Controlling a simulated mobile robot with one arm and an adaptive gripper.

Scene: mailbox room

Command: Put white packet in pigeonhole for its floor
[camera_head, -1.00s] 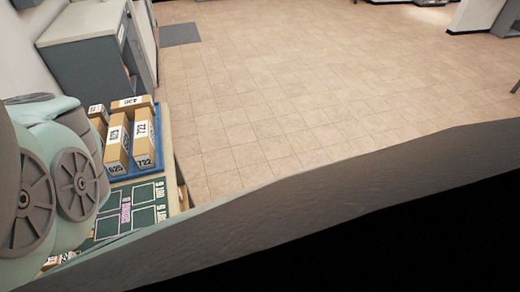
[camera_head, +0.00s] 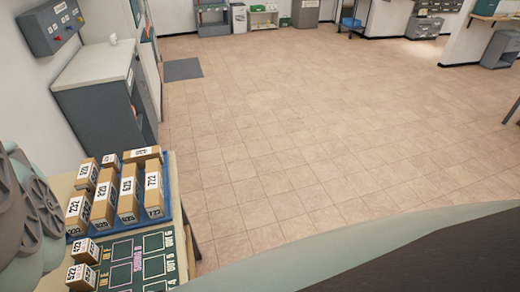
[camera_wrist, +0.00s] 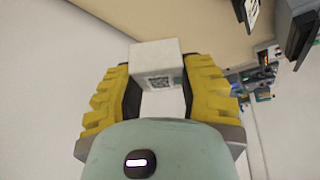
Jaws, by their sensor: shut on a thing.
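In the wrist view my gripper (camera_wrist: 157,98) has its yellow and black fingers closed on a white packet (camera_wrist: 154,55). The packet is a small white box with a dark square code on the face toward the camera. It sits between the fingertips. The head view does not show the gripper or the packet; only parts of my arm show at the left edge and along the bottom. I cannot make out any pigeonholes or a floor number on the packet.
A table at lower left in the head view holds a blue tray (camera_head: 165,215) of several numbered brown boxes (camera_head: 129,193) and a green marked board (camera_head: 122,264). A grey cabinet (camera_head: 105,115) stands behind it. A grey mat (camera_head: 183,69) lies on the open tiled floor (camera_head: 300,130).

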